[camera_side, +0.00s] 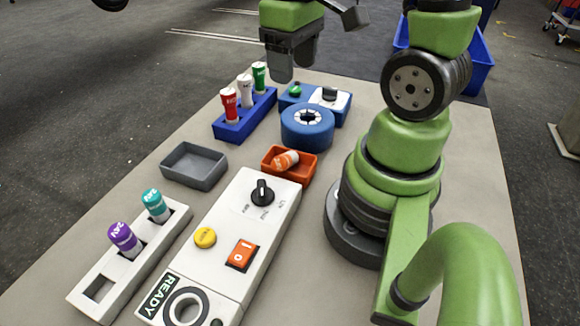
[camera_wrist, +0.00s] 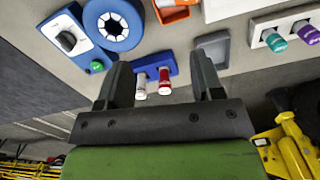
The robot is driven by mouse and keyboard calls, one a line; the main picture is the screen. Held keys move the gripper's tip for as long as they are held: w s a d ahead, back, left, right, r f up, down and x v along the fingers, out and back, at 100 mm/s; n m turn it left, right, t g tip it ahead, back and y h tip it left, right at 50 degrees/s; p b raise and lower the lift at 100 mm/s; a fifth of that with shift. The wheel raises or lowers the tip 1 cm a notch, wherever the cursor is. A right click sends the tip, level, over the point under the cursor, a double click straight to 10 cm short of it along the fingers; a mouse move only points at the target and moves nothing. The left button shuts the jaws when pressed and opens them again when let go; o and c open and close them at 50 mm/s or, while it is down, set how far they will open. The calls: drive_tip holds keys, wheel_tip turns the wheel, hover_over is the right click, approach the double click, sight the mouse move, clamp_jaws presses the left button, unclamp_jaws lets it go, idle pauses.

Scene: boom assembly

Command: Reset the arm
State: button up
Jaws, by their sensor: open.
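My gripper (camera_side: 291,66) is raised above the far part of the table in the side view. In the wrist view my gripper (camera_wrist: 164,80) has its two dark fingers wide apart, with nothing held between them. The green plug (camera_side: 259,76) is hidden there.
A white control panel (camera_side: 221,238) with a knob, yellow button and orange switch lies in front. A white rack (camera_side: 90,290) holds purple and teal plugs. An orange tray (camera_side: 297,173) holds an orange-white plug. A grey tray (camera_side: 193,177) is empty. A blue round fixture (camera_side: 308,139) stands mid-table.

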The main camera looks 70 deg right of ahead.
drive_tip(key=shift+r, duration=0.1)
drive_tip(key=s+a+r+m+t+y, duration=0.2)
drive_tip(key=s+a+r+t, duration=0.2)
drive_tip(key=a+r+t, duration=0.3)
drive_tip(key=a+r, duration=0.3)
drive_tip(key=shift+a+r, duration=0.15)
drive_tip(key=shift+r, duration=0.05)
